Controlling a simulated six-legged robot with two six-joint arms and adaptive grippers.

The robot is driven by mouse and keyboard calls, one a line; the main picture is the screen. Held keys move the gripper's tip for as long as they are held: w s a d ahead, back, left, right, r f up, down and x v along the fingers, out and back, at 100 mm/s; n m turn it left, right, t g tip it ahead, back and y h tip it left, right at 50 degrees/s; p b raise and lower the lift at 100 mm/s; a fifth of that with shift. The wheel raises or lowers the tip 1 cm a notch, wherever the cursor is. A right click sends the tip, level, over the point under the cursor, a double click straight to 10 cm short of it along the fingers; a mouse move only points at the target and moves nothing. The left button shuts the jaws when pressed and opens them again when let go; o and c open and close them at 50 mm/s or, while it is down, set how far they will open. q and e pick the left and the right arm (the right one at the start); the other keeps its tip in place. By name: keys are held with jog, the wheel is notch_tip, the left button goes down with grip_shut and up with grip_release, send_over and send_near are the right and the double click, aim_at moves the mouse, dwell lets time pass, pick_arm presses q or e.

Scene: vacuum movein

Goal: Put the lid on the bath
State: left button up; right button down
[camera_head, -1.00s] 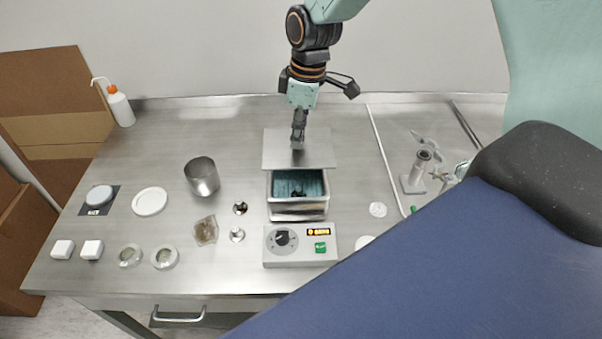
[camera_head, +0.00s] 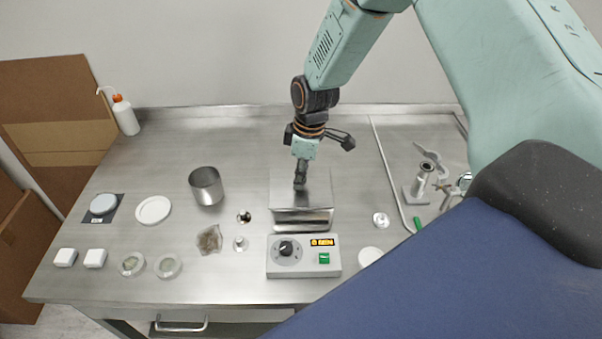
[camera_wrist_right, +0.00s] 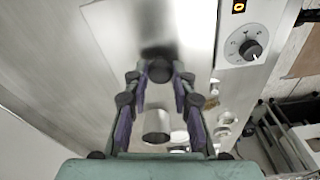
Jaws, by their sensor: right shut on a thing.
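The lid (camera_head: 316,192) is a flat square grey metal plate lying over the opening of the bath. The bath (camera_head: 302,222) is a metal tub behind a control box; only its front wall shows below the lid, and its inside is hidden. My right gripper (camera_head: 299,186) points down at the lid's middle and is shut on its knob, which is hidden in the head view. In the right wrist view the fingers (camera_wrist_right: 159,85) close around a dark round knob above the shiny lid (camera_wrist_right: 190,22). I cannot tell whether the lid is fully seated. My left gripper is not in view.
The control box (camera_head: 304,262) with dial and green switch stands in front of the bath. A metal beaker (camera_head: 206,186), dishes (camera_head: 153,210) and small weights stand left. A microscope-like stand (camera_head: 420,182) is at the right. My blue body hides the front right.

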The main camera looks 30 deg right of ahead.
jog(key=shift+f, duration=0.2)
jog(key=shift+s+d+f, duration=0.1)
jog(key=shift+s, duration=0.05)
jog(key=c, duration=1.3)
grip_release()
jog(key=shift+d, duration=0.1)
jog(key=shift+o, duration=1)
